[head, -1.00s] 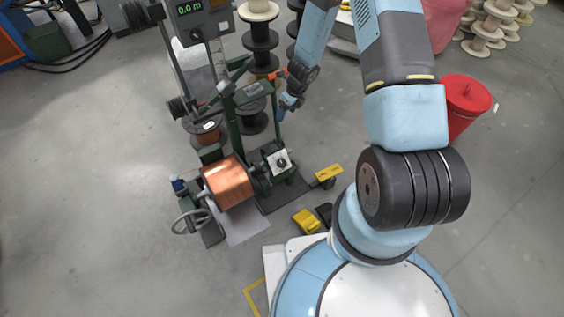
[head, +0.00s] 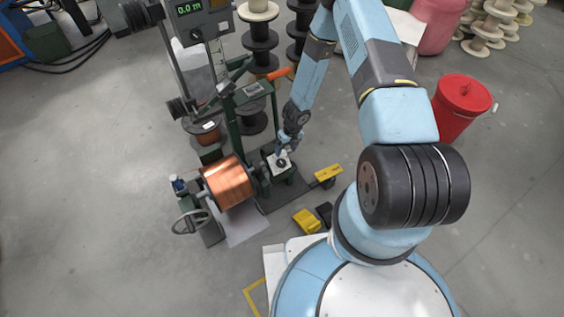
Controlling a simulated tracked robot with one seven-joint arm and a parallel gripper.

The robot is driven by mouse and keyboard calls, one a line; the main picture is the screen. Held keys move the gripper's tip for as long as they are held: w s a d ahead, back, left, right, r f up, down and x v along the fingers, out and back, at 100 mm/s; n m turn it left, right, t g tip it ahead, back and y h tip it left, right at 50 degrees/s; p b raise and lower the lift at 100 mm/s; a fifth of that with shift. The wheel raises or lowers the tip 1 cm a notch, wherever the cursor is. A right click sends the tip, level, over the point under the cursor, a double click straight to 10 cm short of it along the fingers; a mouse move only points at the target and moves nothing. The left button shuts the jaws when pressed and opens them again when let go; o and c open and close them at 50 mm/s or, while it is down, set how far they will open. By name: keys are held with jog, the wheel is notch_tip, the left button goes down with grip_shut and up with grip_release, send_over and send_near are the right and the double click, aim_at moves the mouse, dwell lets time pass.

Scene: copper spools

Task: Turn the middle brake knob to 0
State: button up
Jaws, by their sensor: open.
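A white dial plate with a dark knob (head: 281,163) sits on top of a green box at the right of the winding machine, beside the copper spool (head: 228,183). The mark it points to is too small to read. My gripper (head: 283,151) is open, just above the knob in the picture and close to it. Its fingers cover the far part of the dial plate. I cannot tell whether they touch the knob.
The green machine frame (head: 239,121) and an orange handle (head: 281,73) stand close left of my forearm. A yellow pedal (head: 307,221) and a yellow plate (head: 328,173) lie in front. A red bin (head: 460,107) stands right. A handwheel (head: 190,221) is at the left.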

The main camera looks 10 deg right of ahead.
aim_at(282, 163)
jog(key=f, duration=0.3)
jog(key=a+f, duration=0.1)
jog(key=f, duration=0.5)
jog(key=shift+s+a, duration=0.35)
jog(key=c, duration=1)
jog(key=shift+a+r, duration=0.1)
jog(key=shift+a, duration=0.15)
jog(key=shift+c, duration=0.2)
jog(key=shift+d, duration=0.1)
